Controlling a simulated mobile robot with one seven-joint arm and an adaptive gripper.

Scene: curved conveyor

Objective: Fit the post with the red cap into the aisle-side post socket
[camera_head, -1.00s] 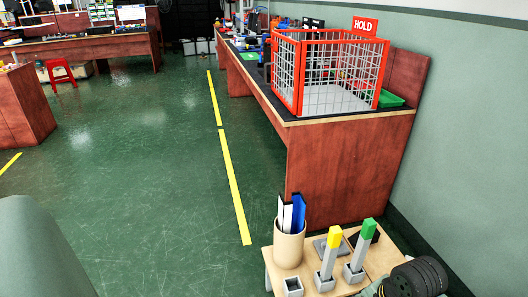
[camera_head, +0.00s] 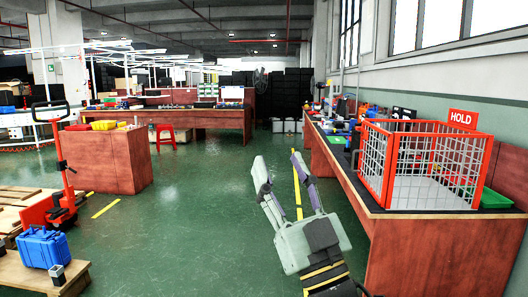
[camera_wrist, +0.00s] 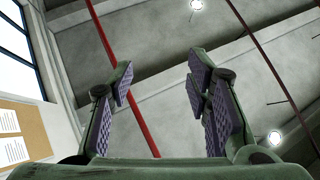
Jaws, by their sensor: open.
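My gripper (camera_head: 280,172) is raised in front of the aisle in the head view, its two fingers spread and pointing up and away. In the wrist view my gripper (camera_wrist: 160,80) is open and empty, with only ceiling and wall beyond it. I do not see the post with the red cap in either current view. A small grey block (camera_head: 59,275), perhaps a socket, sits on a low wooden table (camera_head: 30,284) at the lower left. I cannot tell whether it is the aisle-side socket.
A blue case (camera_head: 43,248) stands on the low table beside the grey block. A red pallet truck (camera_head: 62,195) is behind it. On the right, a long bench (camera_head: 425,262) carries a red-framed wire cage (camera_head: 420,165) with a HOLD sign (camera_head: 462,119).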

